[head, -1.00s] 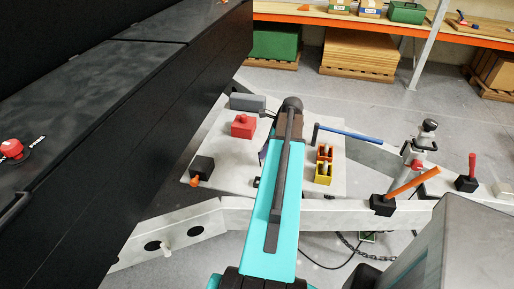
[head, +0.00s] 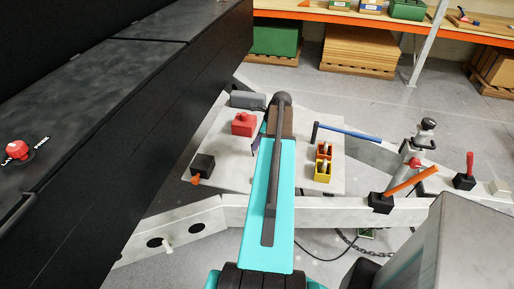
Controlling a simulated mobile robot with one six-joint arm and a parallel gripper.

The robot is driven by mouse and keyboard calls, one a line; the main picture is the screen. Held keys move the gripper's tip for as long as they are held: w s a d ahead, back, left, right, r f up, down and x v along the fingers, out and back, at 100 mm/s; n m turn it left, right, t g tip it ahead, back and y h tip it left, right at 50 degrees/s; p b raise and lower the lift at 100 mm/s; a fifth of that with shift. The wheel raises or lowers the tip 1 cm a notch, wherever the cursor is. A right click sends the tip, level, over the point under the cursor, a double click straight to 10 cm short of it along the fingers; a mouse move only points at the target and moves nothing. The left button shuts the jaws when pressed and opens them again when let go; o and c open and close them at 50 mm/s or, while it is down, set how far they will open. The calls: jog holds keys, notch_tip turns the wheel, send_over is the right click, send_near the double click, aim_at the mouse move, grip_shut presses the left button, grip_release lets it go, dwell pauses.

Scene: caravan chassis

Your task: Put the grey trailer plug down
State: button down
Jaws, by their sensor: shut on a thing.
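I cannot make out the grey trailer plug; my arm may be hiding it. My teal arm reaches away over the pale plate (head: 222,184) of the chassis, its dark wrist end near the plate's far edge. My gripper and its fingertips are hidden behind the arm. Only a small dark purple piece shows at the arm's left side, and I cannot tell what it is.
On the plate are a red block (head: 242,124), a black block with an orange knob (head: 203,165), a blue-handled tool (head: 348,132) and orange and yellow holders (head: 323,170). A black caravan wall (head: 190,100) closes the left. An orange lever (head: 408,182) stands at right.

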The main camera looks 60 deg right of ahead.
jog(key=shift+f+p, duration=0.65)
jog(key=shift+f, duration=0.9)
jog(key=shift+f, duration=0.1)
jog(key=c, duration=1.6)
grip_release()
jog(key=shift+o, duration=0.2)
jog(key=shift+r, duration=0.2)
jog(key=b+v, duration=0.3)
jog(key=v, duration=0.8)
jog(key=shift+r+b, duration=0.35)
jog(key=shift+r, duration=0.05)
jog(key=shift+s, duration=0.15)
